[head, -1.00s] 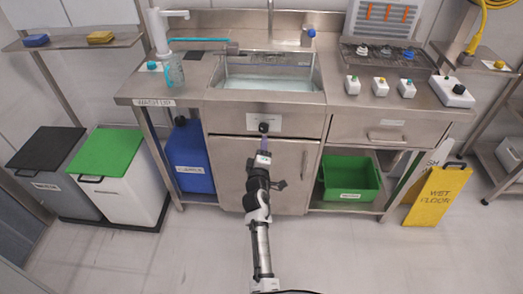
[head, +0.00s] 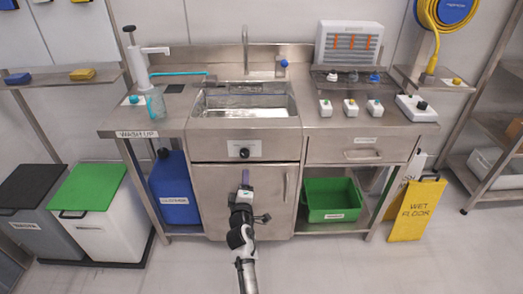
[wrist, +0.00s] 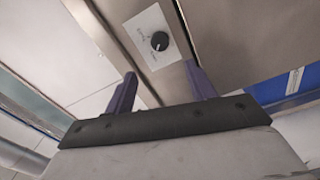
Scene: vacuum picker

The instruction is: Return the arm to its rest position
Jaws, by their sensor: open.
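My gripper (head: 246,177) is in front of the sink cabinet door, a little below a black knob (head: 244,152) on a white label plate. In the wrist view its two purple fingers (wrist: 162,88) stand wide apart with nothing between them. The knob also shows in the wrist view (wrist: 159,41), ahead of the fingers and apart from them. My arm reaches up from the bottom of the head view.
The steel sink basin (head: 243,104) looks shiny inside. Bins with green (head: 88,186) and black lids stand left. A blue container (head: 173,188) and green crate (head: 331,199) sit under the counter. A yellow floor sign (head: 416,209) stands right. The floor in front is clear.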

